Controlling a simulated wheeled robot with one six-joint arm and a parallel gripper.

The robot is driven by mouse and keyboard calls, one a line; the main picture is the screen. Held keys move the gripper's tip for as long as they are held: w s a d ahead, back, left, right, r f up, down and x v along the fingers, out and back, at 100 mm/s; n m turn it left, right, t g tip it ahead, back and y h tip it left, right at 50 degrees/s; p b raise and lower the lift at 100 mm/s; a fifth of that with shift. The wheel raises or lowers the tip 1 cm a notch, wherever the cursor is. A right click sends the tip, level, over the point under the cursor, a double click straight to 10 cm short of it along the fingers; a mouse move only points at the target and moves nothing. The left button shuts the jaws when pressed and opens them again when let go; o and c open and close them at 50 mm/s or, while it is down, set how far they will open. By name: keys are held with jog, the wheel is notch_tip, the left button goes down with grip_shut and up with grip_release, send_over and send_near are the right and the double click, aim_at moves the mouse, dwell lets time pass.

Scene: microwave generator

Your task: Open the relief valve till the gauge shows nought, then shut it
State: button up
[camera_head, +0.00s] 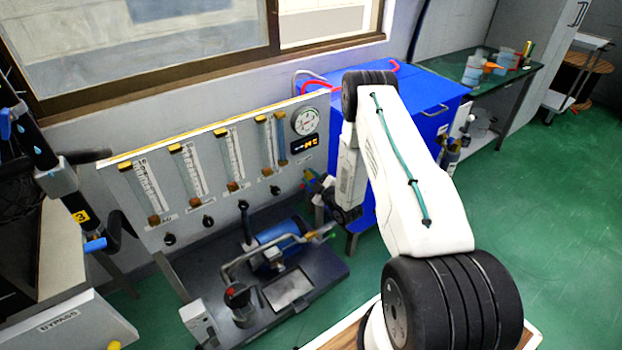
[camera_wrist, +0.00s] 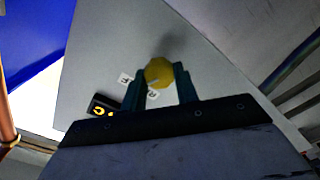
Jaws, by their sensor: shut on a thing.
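In the wrist view a round yellow knob (camera_wrist: 158,71) stands on a pale grey panel, between the two dark green fingers of my gripper (camera_wrist: 161,82). The fingers are shut on the knob from both sides. I take it for the relief valve; small white tags with letters lie beside it, too partial to read fully. The round white gauge (camera_head: 304,121) is at the right end of the panel in the head view. Its needle is too small to read. My white arm reaches down in front of the panel's right end, and I cannot make out the knob there.
The grey panel (camera_head: 150,236) carries several flow tubes, with small black knobs below. A display (camera_head: 305,143) with orange digits sits under the gauge. A blue cabinet (camera_head: 428,128) stands behind my arm. A bench marked BYPASS (camera_head: 62,325) is at the left. Green floor is clear at right.

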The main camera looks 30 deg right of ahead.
jog(key=shift+n, duration=1.1)
jog(key=o, duration=1)
jog(key=s, duration=0.8)
jog(key=shift+d, duration=0.1)
